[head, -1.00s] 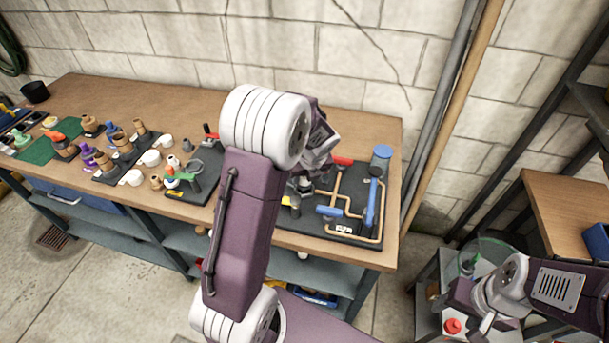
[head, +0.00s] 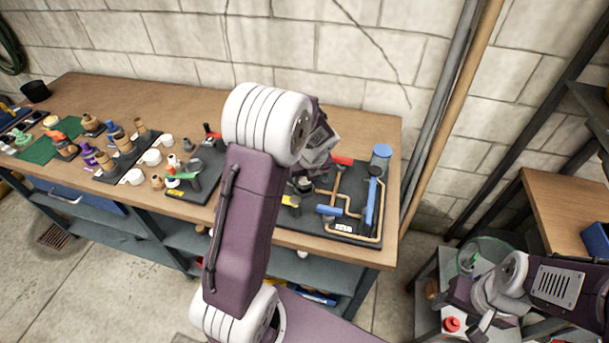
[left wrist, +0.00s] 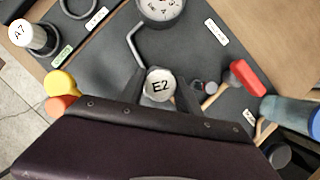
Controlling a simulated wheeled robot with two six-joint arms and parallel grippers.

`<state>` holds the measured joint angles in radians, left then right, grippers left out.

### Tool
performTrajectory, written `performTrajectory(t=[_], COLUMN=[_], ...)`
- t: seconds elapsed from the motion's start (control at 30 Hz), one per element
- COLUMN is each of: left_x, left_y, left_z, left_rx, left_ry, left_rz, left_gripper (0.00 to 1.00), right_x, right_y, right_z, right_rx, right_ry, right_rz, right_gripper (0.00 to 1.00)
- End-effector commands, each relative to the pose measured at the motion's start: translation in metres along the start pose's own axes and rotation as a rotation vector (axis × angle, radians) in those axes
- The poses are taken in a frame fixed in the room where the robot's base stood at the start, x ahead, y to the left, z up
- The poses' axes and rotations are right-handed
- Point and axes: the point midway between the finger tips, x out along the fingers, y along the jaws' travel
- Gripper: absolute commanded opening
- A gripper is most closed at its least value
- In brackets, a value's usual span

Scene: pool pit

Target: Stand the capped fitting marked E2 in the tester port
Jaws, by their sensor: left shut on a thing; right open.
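The capped fitting E2 (left wrist: 160,86) has a white round cap with black lettering, seen from above in the left wrist view. My left gripper (left wrist: 162,92) is shut on it, one finger on each side, above a dark board. In the head view my left gripper (head: 304,184) is over the dark pipe board (head: 345,200), partly behind my own arm. The fitting's lower end is hidden, and I cannot make out the tester port or whether the fitting touches it. My right gripper (head: 480,322) is open at the lower right, away from the bench.
A dial gauge (left wrist: 161,8), a red handle (left wrist: 246,77) and a blue cylinder (left wrist: 292,114) are near the held fitting. A white-capped fitting A7 (left wrist: 33,35) stands at the left. The bench (head: 215,105) has free room along its back, and several fittings stand further left.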

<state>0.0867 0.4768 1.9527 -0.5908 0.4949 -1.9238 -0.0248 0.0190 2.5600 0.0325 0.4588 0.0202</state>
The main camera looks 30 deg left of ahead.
Motion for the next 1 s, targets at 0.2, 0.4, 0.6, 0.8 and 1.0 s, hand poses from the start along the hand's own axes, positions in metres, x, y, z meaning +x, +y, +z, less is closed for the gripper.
performTrajectory(t=[0.2, 0.4, 0.6, 0.8, 1.0], left_x=[0.001, 0.007, 0.012, 0.018, 0.018], left_y=[0.0, 0.0, 0.0, 0.0, 0.0], left_z=[0.0, -0.003, -0.005, -0.007, -0.007], left_rx=[0.0, -0.001, -0.001, 0.0, 0.0], left_ry=[0.0, 0.0, 0.0, 0.0, 0.0], left_rz=[0.0, 0.0, 0.0, 0.0, -0.001], left_gripper=[0.0, 0.0, 0.0, 0.0, 0.0], right_x=[0.001, 0.005, 0.009, 0.012, 0.012], right_y=[0.0, 0.0, 0.0, 0.0, 0.0], right_z=[0.0, 0.001, 0.001, 0.001, 0.001], right_rx=[0.0, 0.0, 0.0, 0.0, 0.0], right_ry=[0.0, 0.0, 0.0, 0.0, 0.0], right_rz=[0.0, 0.0, 0.0, 0.0, 0.0], right_gripper=[0.59, 0.59, 0.59, 0.59, 0.59])
